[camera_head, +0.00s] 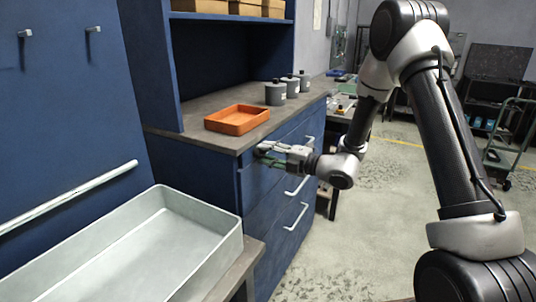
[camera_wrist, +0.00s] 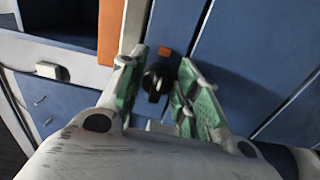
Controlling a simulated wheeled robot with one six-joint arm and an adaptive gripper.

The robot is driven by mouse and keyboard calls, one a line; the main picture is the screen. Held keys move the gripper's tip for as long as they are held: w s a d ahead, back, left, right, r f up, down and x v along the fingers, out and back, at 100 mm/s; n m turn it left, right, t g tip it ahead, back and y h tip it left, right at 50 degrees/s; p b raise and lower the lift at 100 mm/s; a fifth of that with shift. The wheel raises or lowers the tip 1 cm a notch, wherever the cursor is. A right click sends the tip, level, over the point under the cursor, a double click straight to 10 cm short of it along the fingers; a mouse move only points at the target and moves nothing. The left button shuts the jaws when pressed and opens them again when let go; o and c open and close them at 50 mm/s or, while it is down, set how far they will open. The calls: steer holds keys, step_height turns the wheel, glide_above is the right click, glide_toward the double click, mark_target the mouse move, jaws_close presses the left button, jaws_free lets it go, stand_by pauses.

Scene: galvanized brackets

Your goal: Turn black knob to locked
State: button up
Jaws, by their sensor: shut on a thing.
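The black knob (camera_wrist: 154,84) sits on a blue panel in the wrist view, with a small orange square mark (camera_wrist: 164,51) just above it. My gripper (camera_wrist: 158,88) is shut on the knob, with its green-padded fingers on either side. I cannot tell the knob's exact turn angle. In the head view my gripper (camera_head: 264,150) reaches the front of the blue cabinet (camera_head: 258,190), just under the worktop's edge.
An orange tray (camera_head: 237,120) and several grey lidded pots (camera_head: 275,93) stand on the worktop (camera_head: 190,138) above my gripper. Drawer handles (camera_head: 297,217) stick out below it. A large pale metal bin (camera_head: 228,246) is at front left. Open floor (camera_head: 370,225) lies to the right.

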steer(key=o, duration=0.9)
steer(key=shift+d, duration=0.1)
steer(key=v, duration=1.2)
